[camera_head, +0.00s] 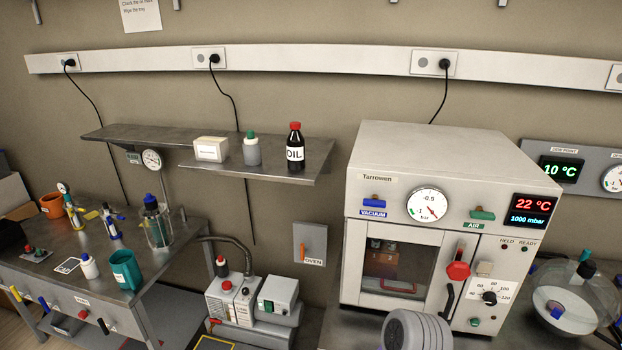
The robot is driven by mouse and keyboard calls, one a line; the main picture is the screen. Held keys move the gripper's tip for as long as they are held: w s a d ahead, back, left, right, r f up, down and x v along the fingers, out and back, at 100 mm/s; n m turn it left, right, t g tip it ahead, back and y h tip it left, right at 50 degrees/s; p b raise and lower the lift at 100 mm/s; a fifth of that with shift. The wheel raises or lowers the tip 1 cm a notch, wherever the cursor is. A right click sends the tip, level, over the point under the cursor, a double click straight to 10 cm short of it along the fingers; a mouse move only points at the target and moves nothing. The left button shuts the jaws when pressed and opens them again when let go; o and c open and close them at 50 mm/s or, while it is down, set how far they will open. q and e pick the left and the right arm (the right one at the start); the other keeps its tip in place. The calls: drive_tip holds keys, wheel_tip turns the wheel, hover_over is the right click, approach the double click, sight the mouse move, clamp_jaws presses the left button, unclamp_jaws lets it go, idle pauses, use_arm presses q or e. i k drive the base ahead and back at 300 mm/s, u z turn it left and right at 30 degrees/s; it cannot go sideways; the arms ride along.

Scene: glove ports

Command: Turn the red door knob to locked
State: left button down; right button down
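The vacuum oven (400,150) is a pale box on the right bench. Its windowed door (372,310) looks closed. A black curved handle (447,302) is below the knob. Through the window I see a dark red object (382,262) inside. Neither of my grippers is in view, and nothing touches the knob.
The oven front also has a blue vacuum valve (374,202), a green air valve (482,213), a gauge (428,205) and a black dial (490,298). A grey ribbed cylinder (412,330), unidentified, covers the oven's lower front. A glass vessel (572,305) stands to the right.

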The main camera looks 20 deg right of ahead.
sight(457, 270)
drive_tip(key=z, duration=1.6)
drive_tip(key=k, duration=1.1)
drive_tip(key=z, duration=0.95)
drive_tip(key=i, duration=1.55)
drive_tip(key=u, duration=0.55)
